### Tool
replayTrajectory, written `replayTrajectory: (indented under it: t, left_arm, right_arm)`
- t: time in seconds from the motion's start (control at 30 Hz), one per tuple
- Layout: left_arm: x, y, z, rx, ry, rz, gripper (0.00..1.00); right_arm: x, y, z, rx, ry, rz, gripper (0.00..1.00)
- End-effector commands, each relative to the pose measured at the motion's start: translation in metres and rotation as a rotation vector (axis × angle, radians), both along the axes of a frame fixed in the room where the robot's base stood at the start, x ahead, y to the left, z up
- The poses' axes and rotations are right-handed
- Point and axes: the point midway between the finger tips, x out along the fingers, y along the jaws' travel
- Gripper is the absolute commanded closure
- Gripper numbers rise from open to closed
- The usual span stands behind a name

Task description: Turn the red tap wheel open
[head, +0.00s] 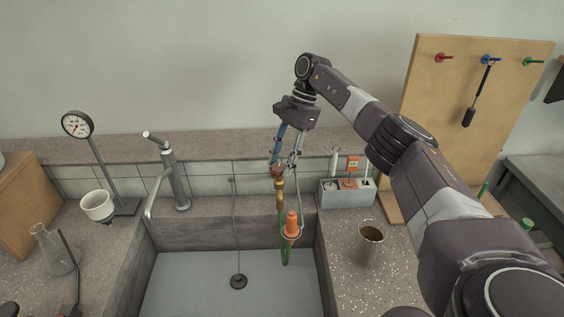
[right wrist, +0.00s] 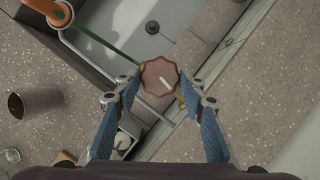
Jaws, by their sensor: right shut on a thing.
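The red tap wheel (right wrist: 160,78) is seen from above in the right wrist view, with a scalloped rim and a pale mark on its face. In the head view the wheel (head: 277,169) sits on top of a brass tap (head: 281,190) with a green hose, above the sink's edge. My right gripper (right wrist: 160,90) is shut on the wheel, one blue finger on each side of it. In the head view my right gripper (head: 277,162) reaches down onto the wheel from above. My left gripper is not in view.
An orange-handled thing (head: 291,226) hangs beside the hose. The sink basin (head: 200,285) lies below. A grey box (head: 346,193) and a metal cup (head: 369,243) stand to the right. A chrome faucet (head: 176,180) and a dial gauge (head: 77,125) are on the left.

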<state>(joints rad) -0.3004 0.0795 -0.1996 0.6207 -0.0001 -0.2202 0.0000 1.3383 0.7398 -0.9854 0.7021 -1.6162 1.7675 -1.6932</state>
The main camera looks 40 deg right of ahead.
Motion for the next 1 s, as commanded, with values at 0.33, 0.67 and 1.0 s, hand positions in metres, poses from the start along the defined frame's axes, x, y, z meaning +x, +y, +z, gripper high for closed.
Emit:
replayTrajectory:
  t: [0.33, 0.67, 1.0]
  left_arm:
    - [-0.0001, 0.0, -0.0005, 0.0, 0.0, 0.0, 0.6]
    - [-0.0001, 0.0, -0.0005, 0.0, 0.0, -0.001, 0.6]
    - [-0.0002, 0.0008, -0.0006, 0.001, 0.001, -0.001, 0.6]
  right_arm:
    - [0.0018, -0.0009, 0.0015, -0.002, -0.006, 0.042, 0.86]
    - [0.0018, -0.001, 0.0015, -0.003, -0.006, 0.041, 0.57]
    - [0.001, -0.0003, 0.0005, -0.001, -0.002, 0.042, 0.44]
